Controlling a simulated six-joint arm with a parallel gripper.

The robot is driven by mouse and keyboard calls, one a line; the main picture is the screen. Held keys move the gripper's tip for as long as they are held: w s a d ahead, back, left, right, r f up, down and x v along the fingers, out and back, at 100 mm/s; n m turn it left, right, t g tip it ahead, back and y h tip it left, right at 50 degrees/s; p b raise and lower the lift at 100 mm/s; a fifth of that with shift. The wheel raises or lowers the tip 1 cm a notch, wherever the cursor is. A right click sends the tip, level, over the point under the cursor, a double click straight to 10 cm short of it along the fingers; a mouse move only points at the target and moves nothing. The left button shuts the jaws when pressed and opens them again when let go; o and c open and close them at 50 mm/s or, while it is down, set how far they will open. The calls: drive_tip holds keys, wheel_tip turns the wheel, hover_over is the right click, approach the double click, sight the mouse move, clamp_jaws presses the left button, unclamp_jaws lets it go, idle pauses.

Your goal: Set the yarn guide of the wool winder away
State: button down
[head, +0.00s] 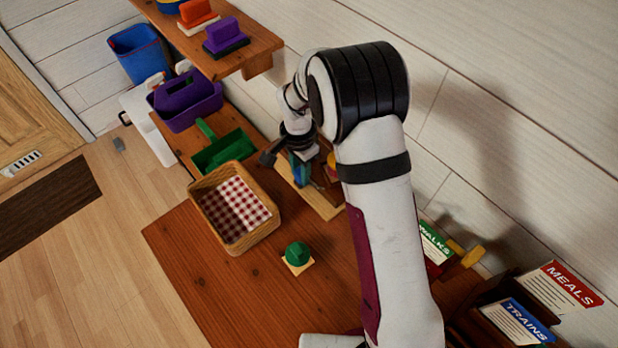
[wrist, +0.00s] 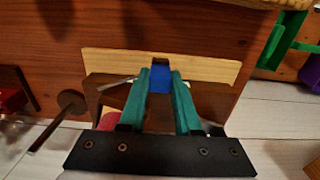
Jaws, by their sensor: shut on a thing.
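My gripper (head: 300,173) is over the wool winder, a pale wooden base (head: 322,206) with yellow and red parts, beside the wall. In the wrist view, the teal fingers of my gripper (wrist: 160,75) are closed on a small blue piece (wrist: 160,84), which I take to be the yarn guide. The pale base (wrist: 210,69) lies behind it, with a dark brown part across it. I cannot tell whether the blue piece is still seated on the winder. My arm and gripper hide much of the winder in the head view.
A wicker basket (head: 210,179) with a red checked lining stands left of the winder. A green knob on a pale square (head: 297,254) sits in front. A green tray (head: 222,152) and purple caddy (head: 188,108) stand farther back. Card holders (head: 510,310) are at right. The front-left tabletop is clear.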

sight(299, 170)
drive_tip(key=shift+w+a, duration=0.2)
drive_tip(key=shift+w, duration=0.05)
drive_tip(key=c, duration=0.6)
unclamp_jaws()
wheel_tip(299, 170, up, 16)
drive_tip(key=shift+s+f, duration=0.1)
